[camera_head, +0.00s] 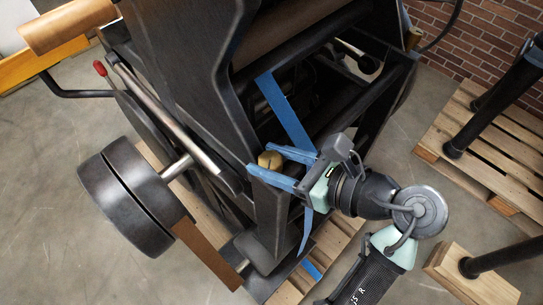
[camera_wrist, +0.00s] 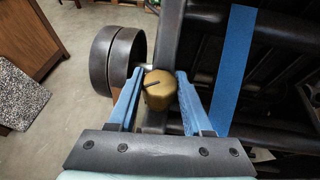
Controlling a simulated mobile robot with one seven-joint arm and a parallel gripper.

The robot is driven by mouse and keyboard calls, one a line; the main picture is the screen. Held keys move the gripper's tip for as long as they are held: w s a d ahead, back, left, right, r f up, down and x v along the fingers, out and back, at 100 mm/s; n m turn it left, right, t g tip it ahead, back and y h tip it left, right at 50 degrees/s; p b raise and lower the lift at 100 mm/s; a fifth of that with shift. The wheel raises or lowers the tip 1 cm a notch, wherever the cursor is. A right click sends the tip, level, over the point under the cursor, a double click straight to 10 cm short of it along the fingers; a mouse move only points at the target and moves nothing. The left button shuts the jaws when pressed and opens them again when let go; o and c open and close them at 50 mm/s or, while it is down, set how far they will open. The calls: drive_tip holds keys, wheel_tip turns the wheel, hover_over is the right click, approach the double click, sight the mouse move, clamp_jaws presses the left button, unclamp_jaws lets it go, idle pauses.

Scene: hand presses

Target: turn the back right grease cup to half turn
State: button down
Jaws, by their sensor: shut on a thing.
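A brass grease cup (camera_head: 270,160) sits on the corner of the dark press frame (camera_head: 272,205) in the head view. It also shows in the wrist view (camera_wrist: 160,90), with a dark line marked across its top that slopes slightly up to the right. My gripper (camera_head: 268,160) has its two blue fingers on either side of this cup, shut on it. In the wrist view the fingers (camera_wrist: 159,88) flank the cup at left and right. The cup's lower part is partly hidden by the fingers.
A double dark pulley wheel (camera_head: 128,195) stands left of the cup, with a brown belt (camera_head: 208,255). A blue strap (camera_head: 285,112) runs beside the gripper. A red-tipped lever (camera_head: 100,68) is at the upper left. Wooden pallets (camera_head: 490,130) lie at the right.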

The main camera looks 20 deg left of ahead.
drive_tip(key=shift+m+t+h, duration=0.4)
drive_tip(key=shift+m+t, duration=0.4)
drive_tip(key=shift+t, duration=0.1)
drive_tip(key=shift+c, duration=1.7)
unclamp_jaws()
drive_tip(key=p+v, duration=0.2)
drive_tip(key=v, duration=1.1)
drive_tip(key=shift+p, duration=0.35)
drive_tip(key=shift+f, duration=0.1)
